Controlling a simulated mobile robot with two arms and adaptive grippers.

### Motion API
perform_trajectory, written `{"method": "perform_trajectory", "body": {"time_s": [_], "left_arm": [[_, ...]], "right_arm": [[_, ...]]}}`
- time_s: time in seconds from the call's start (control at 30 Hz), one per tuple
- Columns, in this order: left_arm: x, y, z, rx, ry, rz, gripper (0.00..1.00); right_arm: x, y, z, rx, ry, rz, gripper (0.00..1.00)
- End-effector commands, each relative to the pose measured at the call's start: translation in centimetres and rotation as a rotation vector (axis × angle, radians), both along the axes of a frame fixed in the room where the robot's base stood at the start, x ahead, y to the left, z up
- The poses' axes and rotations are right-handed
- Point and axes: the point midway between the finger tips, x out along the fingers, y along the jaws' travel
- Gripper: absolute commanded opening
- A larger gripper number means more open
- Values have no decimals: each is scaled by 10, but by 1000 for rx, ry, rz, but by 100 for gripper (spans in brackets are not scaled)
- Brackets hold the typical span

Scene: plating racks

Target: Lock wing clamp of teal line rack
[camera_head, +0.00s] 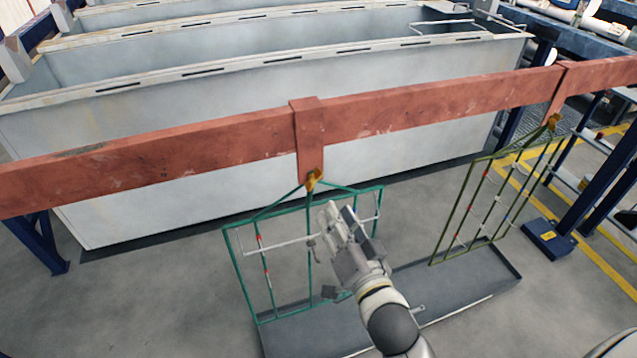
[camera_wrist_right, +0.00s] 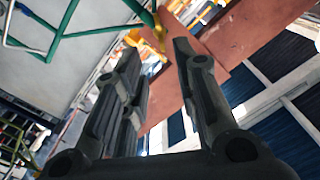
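The teal rack (camera_head: 249,292) hangs from the red beam's bracket by a yellow hook with a clamp (camera_head: 314,180). The yellow clamp part (camera_wrist_right: 159,32) also shows in the right wrist view, just past the fingertips, beside the teal rods (camera_wrist_right: 67,22). I cannot tell whether the wing is locked. My right gripper (camera_head: 343,213) is in front of the rack, below and slightly right of the clamp. In the wrist view its two dark fingers (camera_wrist_right: 155,50) stand apart with nothing between them, so it is open. My left gripper is not in view.
The red beam (camera_head: 420,108) crosses above the racks. An olive rack (camera_head: 452,215) hangs at the right. A grey drip tray (camera_head: 455,292) lies below on the floor. Large grey tanks (camera_head: 180,150) stand behind. Floor at the left is clear.

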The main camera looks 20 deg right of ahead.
Motion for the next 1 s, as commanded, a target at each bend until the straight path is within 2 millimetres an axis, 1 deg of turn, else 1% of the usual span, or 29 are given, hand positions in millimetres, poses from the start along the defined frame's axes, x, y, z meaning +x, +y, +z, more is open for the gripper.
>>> {"method": "perform_trajectory", "body": {"time_s": [0.17,0.23,0.4,0.6,0.8,1.0], "left_arm": [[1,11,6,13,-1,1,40],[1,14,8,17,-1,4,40],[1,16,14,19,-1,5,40],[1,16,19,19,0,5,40],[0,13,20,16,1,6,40],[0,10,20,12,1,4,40]], "right_arm": [[20,1,2,-2,-2,1,28],[31,1,3,-3,-2,1,28],[61,3,2,-4,-1,2,28],[89,3,1,-2,0,1,28],[103,4,0,-3,0,1,28],[105,4,-1,-2,2,1,28]]}}
